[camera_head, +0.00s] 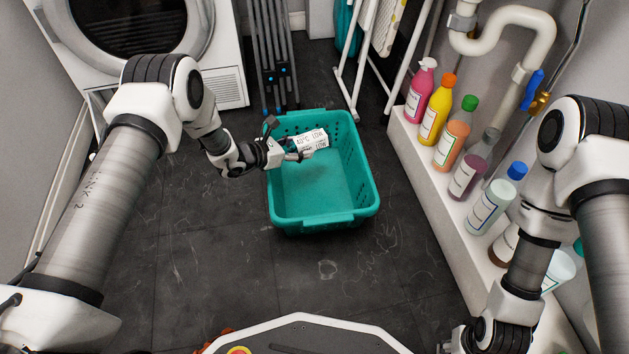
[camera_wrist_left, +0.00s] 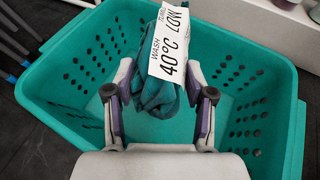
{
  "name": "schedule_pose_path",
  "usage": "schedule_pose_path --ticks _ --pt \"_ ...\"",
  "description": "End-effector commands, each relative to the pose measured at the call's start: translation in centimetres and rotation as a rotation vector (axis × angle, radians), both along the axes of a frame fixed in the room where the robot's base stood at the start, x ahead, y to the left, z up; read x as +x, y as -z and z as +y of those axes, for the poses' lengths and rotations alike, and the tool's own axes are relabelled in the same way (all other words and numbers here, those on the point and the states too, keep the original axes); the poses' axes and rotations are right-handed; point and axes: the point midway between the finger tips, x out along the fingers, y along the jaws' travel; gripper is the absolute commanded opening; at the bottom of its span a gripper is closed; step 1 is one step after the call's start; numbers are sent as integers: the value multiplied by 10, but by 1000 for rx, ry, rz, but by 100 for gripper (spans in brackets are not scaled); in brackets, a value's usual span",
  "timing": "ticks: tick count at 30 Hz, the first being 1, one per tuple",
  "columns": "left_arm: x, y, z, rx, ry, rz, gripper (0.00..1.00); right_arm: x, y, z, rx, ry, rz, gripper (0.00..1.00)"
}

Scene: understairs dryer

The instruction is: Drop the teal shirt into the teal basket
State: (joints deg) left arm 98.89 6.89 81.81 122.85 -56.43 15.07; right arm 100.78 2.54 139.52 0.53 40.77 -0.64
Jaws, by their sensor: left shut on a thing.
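The teal shirt (camera_wrist_left: 158,97) is a bunched roll of cloth with a white wash label (camera_wrist_left: 170,42) reading 40°C and LOW. My left gripper (camera_wrist_left: 160,112) is shut on it, one finger on each side. In the head view my left gripper (camera_head: 292,153) reaches over the left rim of the teal basket (camera_head: 330,218), and the label (camera_head: 311,140) shows there. The shirt hangs over the basket's interior; its teal blends with the basket in the head view. The basket (camera_wrist_left: 268,62) looks empty below it. My right gripper's fingers are out of view.
A white dryer (camera_head: 228,85) stands at the back left, beside a folded grey rack (camera_head: 275,45). A white drying frame (camera_head: 357,70) leans behind the basket. Several bottles (camera_head: 435,118) line a white ledge (camera_head: 425,165) on the right. Dark floor is clear in front of the basket.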

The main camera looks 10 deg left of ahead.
Motion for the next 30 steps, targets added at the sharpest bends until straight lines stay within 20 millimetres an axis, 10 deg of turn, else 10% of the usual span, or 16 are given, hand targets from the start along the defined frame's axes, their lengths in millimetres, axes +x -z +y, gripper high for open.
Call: schedule_pose_path --ticks 6,7,9,22,30 --pt "0 0 0 0 0 -1 15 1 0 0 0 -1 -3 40" --pt "0 0 0 0 0 -1 58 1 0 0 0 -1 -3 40" --pt "0 0 0 0 0 -1 82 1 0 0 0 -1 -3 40" --pt "-5 -4 7 1 -2 -1 83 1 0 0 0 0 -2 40" --pt "-47 -28 47 -3 -6 0 83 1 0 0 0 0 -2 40"
